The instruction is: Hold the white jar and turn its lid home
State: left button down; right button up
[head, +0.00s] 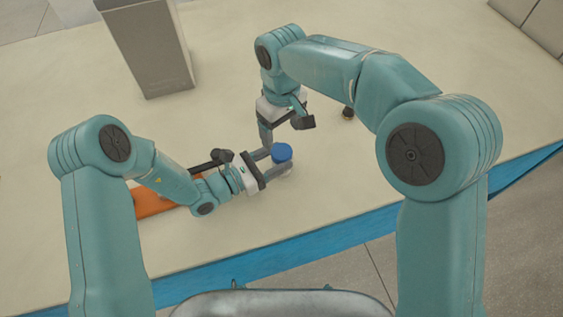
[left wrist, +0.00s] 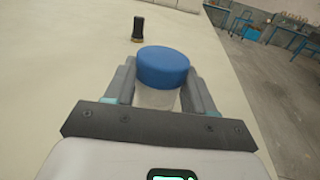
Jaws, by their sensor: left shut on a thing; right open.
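The white jar (left wrist: 156,98) stands upright on the table, with the blue lid (head: 281,152) on its top. The lid also shows large in the left wrist view (left wrist: 163,67). I cannot tell how tightly the lid sits. My left gripper (head: 277,163) is shut on the jar from the left, one finger on each side, below the lid. Its fingers hide much of the jar in the head view. My right gripper (head: 268,141) is open and empty, pointing down just behind and to the left of the lid, apart from it as far as I can see.
A tall grey block (head: 152,50) stands at the back left. An orange flat thing (head: 150,199) lies under my left arm. A small dark bottle-like thing (left wrist: 138,28) stands beyond the jar, also in the head view (head: 348,112). The table's blue front edge (head: 270,259) is near me.

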aim_at(281, 151)
notch_tip(281, 151, down, 8)
jog(key=shift+r, duration=0.15)
dwell(0.3)
jog(key=c, duration=1.1)
jog(key=m, duration=0.3)
jog(key=shift+m, duration=0.3)
jog(key=o, duration=1.2)
jog(key=shift+r, duration=0.1)
jog(key=shift+r, duration=2.2)
